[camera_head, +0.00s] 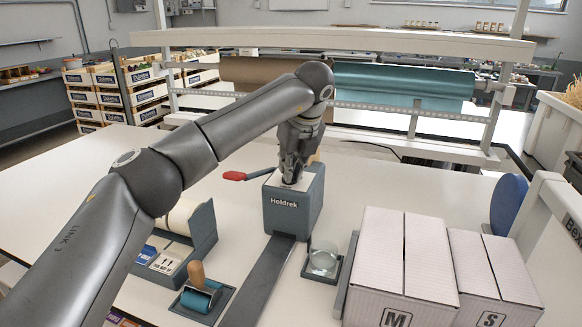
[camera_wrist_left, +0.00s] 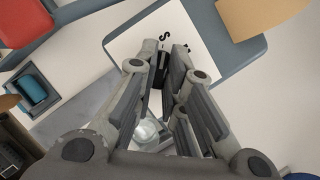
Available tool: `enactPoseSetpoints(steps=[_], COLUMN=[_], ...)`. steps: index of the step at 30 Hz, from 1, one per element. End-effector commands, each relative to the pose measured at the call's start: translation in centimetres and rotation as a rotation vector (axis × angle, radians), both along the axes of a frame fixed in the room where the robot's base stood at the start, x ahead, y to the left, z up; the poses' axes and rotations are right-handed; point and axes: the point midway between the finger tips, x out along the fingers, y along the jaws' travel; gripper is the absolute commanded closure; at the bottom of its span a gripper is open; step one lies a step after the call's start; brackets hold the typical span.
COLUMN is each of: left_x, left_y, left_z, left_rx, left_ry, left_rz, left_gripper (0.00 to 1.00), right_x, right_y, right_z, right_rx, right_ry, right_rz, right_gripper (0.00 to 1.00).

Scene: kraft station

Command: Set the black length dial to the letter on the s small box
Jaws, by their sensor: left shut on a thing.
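The grey Holdrek machine (camera_head: 293,203) stands mid-table with a red-handled lever (camera_head: 234,176) at its left. My left gripper (camera_head: 293,178) points down at its top face. In the left wrist view the gripper (camera_wrist_left: 165,85) is shut on the black dial (camera_wrist_left: 161,72), mostly hidden between the fingers. Which letter the dial points at is hidden. The small box marked S (camera_head: 494,272) stands at the right, beside the box marked M (camera_head: 400,270). My right gripper is out of view.
A tape dispenser (camera_head: 190,235) and a blue roller with a wooden handle (camera_head: 200,292) sit left of the machine. A glass jar (camera_head: 322,260) stands close at its right. A blue disc (camera_head: 508,205) is beyond the boxes. A roll rack spans the back.

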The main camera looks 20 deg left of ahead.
Motion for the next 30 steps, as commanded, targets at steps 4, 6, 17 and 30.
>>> enactPoseSetpoints(steps=[4, 6, 17, 30], left_x=[-0.1, -0.1, -0.1, -1.0], left_y=[0.0, 0.0, 0.0, -1.1], left_z=[-0.5, -0.5, -0.3, 3.6], left_rx=[-0.001, -0.001, 0.000, -0.001], left_ry=[0.012, 0.012, 0.007, 0.000], left_rz=[0.003, 0.003, 0.002, 0.000], left_gripper=[1.00, 1.00, 0.68, 0.68], right_x=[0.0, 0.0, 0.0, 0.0], right_y=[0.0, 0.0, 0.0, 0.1], right_z=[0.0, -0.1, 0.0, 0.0], right_rx=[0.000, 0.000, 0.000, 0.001], right_ry=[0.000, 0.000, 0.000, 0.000], right_rz=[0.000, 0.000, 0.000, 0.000], right_gripper=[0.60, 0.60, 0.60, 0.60])
